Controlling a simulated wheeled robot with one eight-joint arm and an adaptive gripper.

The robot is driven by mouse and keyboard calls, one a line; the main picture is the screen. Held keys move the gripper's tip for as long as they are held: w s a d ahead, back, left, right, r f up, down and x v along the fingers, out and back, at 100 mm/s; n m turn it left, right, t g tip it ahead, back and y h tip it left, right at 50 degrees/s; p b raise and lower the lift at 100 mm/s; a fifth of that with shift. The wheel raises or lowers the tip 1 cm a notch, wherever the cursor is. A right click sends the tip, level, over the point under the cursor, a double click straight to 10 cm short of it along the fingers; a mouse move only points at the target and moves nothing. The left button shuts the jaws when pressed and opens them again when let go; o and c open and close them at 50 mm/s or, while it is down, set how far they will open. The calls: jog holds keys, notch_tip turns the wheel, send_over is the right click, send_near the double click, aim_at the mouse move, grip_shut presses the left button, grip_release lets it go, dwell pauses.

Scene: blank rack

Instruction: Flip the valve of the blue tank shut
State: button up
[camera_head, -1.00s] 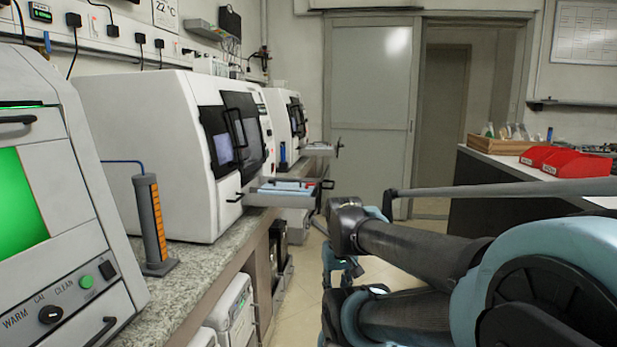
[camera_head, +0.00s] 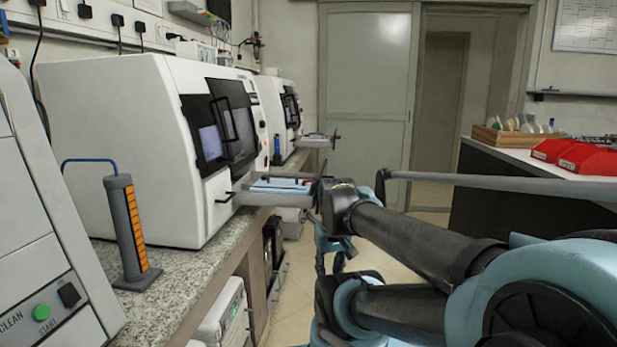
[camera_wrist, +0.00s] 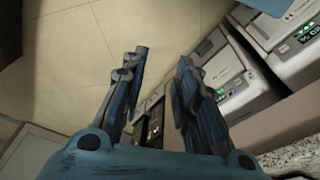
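No blue tank with a valve can be made out for certain in either view. A small blue upright object (camera_head: 277,150) stands by the far white machine in the head view, too small to identify. My gripper (camera_wrist: 162,60) shows in the wrist view with its two dark blue fingers apart and nothing between them. It points at the beige floor, with white boxes beside it to the right. In the head view my arm reaches forward across the aisle, and my gripper is hard to make out there.
A stone-topped bench (camera_head: 175,295) runs along the left with a large white machine (camera_head: 125,145) and an orange-grey column (camera_head: 127,232). A tray (camera_head: 272,192) juts from the machine close to my arm. Red bins (camera_head: 588,160) sit on the right counter. The aisle floor (camera_head: 296,315) is clear.

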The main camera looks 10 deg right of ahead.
jog(key=w+r+n+g, duration=0.2)
jog(key=w+r+n, duration=1.5)
jog(key=w+r, duration=1.7)
jog(key=f, duration=1.6)
jog(key=shift+w+d+f, duration=0.15)
jog(key=shift+d+f, duration=0.05)
jog(key=shift+d, duration=0.15)
jog(key=shift+c, duration=0.5)
grip_shut()
